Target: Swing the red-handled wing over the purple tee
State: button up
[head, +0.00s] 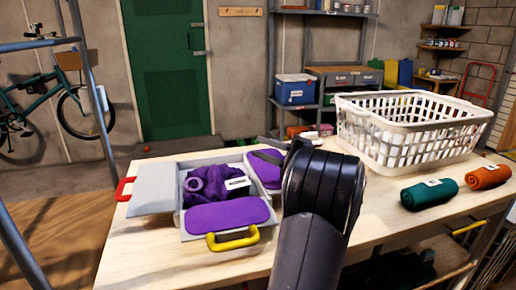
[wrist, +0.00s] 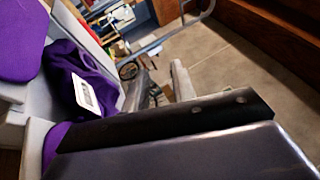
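The purple tee (head: 207,184) lies bunched, with a white label, in the middle of a grey folding board (head: 180,222) on the table. It also shows in the wrist view (wrist: 98,68). The red-handled wing (head: 153,190) lies opened out to the left, its plain grey face up. Its red handle (head: 124,188) points left, away from the tee. My dark arm stands to the right of the board in the head view and hides part of it.
The front wing (head: 228,216) has a purple pad and a yellow handle (head: 232,239). Another purple-padded wing (head: 265,166) is at the back right. A white basket (head: 412,130), a green roll (head: 429,194) and an orange roll (head: 487,177) are on the right. The table's front left is clear.

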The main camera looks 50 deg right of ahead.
dwell(0.3)
jog(key=f+b+x, duration=0.1)
jog(key=x, duration=0.7)
jog(key=w+f+b+x, duration=0.1)
jog(key=f+x, duration=0.1)
jog(key=x, duration=0.6)
jog(key=shift+w+a+f, duration=0.2)
jog(key=shift+a, duration=0.3)
jog(key=shift+s, duration=0.1)
